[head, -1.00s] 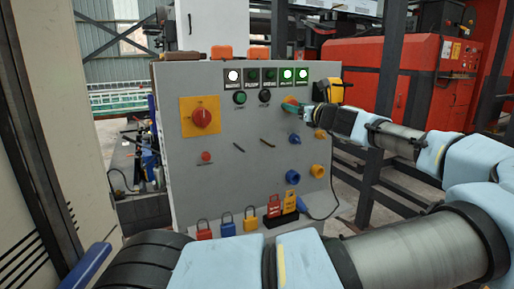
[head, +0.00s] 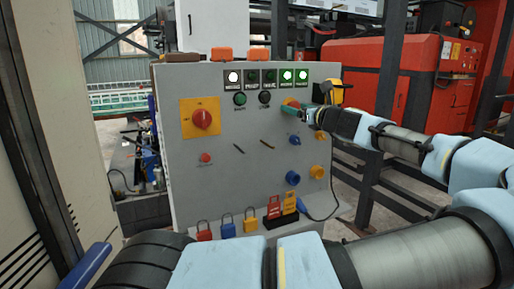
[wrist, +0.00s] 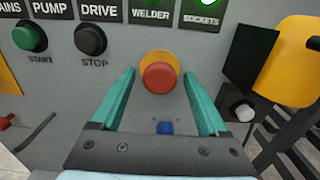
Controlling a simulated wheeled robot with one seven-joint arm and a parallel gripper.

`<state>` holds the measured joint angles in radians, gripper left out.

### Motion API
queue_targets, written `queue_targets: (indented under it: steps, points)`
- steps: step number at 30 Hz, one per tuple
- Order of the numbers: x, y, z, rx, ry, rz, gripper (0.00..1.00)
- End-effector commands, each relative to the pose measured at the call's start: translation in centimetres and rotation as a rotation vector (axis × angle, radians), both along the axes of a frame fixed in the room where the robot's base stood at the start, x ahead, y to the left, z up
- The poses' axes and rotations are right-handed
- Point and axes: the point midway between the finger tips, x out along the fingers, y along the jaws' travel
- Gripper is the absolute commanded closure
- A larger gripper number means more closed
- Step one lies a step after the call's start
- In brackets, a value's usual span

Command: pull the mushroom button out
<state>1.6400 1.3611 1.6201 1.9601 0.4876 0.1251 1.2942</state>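The mushroom button (wrist: 159,77) is a round red cap on a yellow ring, on the upper right of the grey control panel (head: 218,140). In the head view the button (head: 290,102) is partly hidden by my gripper. My gripper (wrist: 157,73) is open, with one teal finger on each side of the red cap in the wrist view. There is a visible gap between each finger and the cap, and nothing is held. In the head view my gripper (head: 296,110) reaches in from the right, with its tips close to the panel face; exact depth is unclear.
Green and black push buttons (wrist: 90,39) sit left of the button, below labelled lamps. Blue and yellow sockets (head: 293,178) lie below. A yellow-and-black item (wrist: 290,65) is close on the right.

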Motion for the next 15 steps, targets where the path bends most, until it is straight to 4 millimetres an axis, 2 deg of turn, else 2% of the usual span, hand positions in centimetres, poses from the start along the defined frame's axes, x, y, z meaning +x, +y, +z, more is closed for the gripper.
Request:
queue_targets:
  steps: [15]
  points:
    - [-0.53, -0.26, 0.1, 0.0, 0.0, 0.0, 0.22]
